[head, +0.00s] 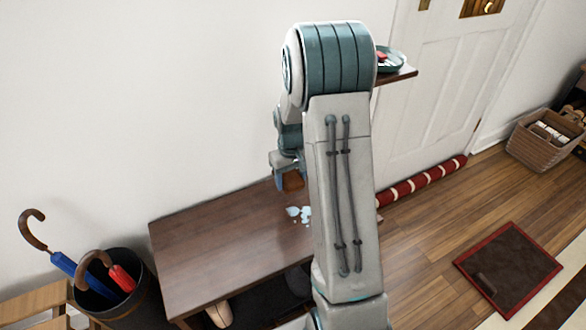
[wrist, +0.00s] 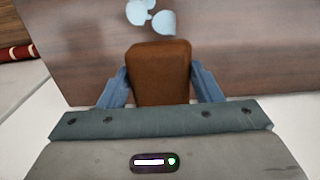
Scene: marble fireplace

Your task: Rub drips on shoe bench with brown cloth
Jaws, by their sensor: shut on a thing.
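The shoe bench (head: 215,245) is a dark brown wooden bench against the white wall. Pale blue drips (head: 303,213) lie on its top near the right end, partly hidden behind my arm. They also show at the top of the wrist view (wrist: 152,16). My gripper (head: 287,178) is over the back of the bench's right part. It is shut on the brown cloth (wrist: 160,72), a folded block between the two blue-grey fingers. In the wrist view the drips lie just beyond the cloth's far edge, apart from it. I cannot tell whether the cloth touches the bench.
A dark bin (head: 118,300) with a blue and a red umbrella stands left of the bench. A small shelf (head: 398,75) with a teal dish is on the wall behind my arm. A red striped roll (head: 425,180) lies along the door. The bench top's left part is clear.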

